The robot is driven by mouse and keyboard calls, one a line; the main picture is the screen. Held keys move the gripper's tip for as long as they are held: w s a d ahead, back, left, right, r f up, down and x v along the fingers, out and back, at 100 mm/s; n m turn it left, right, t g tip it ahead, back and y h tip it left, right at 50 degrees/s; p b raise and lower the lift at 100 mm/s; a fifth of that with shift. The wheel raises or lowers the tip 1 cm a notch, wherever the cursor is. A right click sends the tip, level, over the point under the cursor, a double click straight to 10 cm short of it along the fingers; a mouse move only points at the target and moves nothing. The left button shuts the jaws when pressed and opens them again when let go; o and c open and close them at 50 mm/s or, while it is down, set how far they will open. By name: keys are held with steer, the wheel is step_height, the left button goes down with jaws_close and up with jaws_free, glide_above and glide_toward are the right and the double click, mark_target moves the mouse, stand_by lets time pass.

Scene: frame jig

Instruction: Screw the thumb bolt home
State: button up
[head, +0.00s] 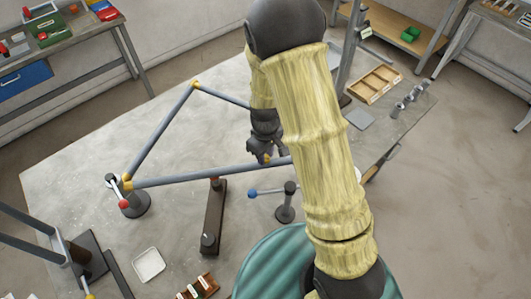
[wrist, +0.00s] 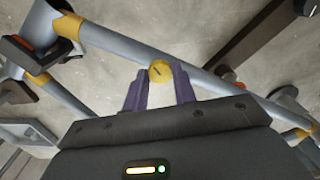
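The thumb bolt (wrist: 160,72) shows a round yellow head with a dark slot mark in the wrist view. It sits at the grey-blue lower tube (wrist: 130,45) of the frame. In the head view the frame (head: 215,174) is a triangle of tubes with yellow joints, lying over the table. My gripper (wrist: 160,82) has its two purple fingers on either side of the bolt head, which fills the gap between the fingertips. In the head view my gripper (head: 264,154) is at the lower tube, partly hidden by my arm. The bolt's shank is hidden.
A clamp post with a red-ended lever (head: 136,200) holds the frame's left corner. A post with a blue-ended lever (head: 284,200) and a dark brown bar (head: 214,220) stand in front of the tube. A white tray (head: 148,264) and a wooden tray (head: 374,84) lie on the table.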

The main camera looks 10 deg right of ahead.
mark_target(266, 158)
steer(key=c, duration=0.4)
steer(key=shift+m, duration=0.3)
steer(key=shift+m, duration=2.6)
steer(key=shift+w, duration=0.1)
steer(key=o, duration=1)
steer(key=shift+r, duration=0.15)
step_height(266, 158, up, 17)
steer(key=shift+r+b, duration=0.1)
steer(key=shift+b, duration=0.9)
